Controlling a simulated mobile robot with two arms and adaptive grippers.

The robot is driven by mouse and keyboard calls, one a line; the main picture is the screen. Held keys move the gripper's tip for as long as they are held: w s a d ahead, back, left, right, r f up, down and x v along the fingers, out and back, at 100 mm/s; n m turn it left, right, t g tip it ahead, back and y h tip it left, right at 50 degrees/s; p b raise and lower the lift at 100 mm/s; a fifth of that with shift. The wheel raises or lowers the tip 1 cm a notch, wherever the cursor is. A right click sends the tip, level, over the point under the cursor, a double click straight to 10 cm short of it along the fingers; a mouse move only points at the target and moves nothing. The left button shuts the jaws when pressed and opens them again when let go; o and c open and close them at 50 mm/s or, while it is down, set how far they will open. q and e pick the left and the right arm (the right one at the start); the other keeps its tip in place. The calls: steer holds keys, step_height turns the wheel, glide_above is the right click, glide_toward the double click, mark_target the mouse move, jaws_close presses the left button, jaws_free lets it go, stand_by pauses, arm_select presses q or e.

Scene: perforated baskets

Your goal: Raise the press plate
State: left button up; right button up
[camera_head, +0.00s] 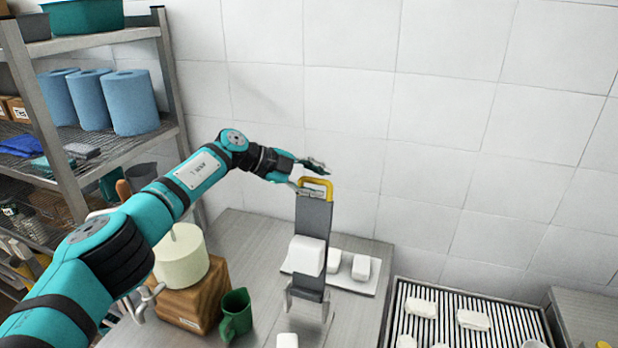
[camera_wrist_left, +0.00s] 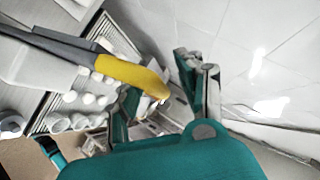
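A grey upright press part (camera_head: 314,222) with a yellow handle (camera_head: 318,183) at its top stands on the metal table. A white block (camera_head: 307,256) shows against its lower half. Which part is the press plate is not clear. My left gripper (camera_head: 312,166) is at the yellow handle, at its upper edge. In the left wrist view, the fingers of the left gripper (camera_wrist_left: 158,98) are apart, with the end of the yellow handle (camera_wrist_left: 130,74) reaching between them. I cannot tell whether they touch it. My right gripper is not in view.
A cream cylinder (camera_head: 181,257) on a wooden block (camera_head: 195,300) and a green mug (camera_head: 236,314) stand left of the press. White blocks lie on a tray (camera_head: 350,283) behind it and on a slatted rack (camera_head: 462,306) at right. A shelf (camera_head: 110,152) stands at left; a tiled wall is behind.

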arm_select(q)
steer(key=v, duration=1.2)
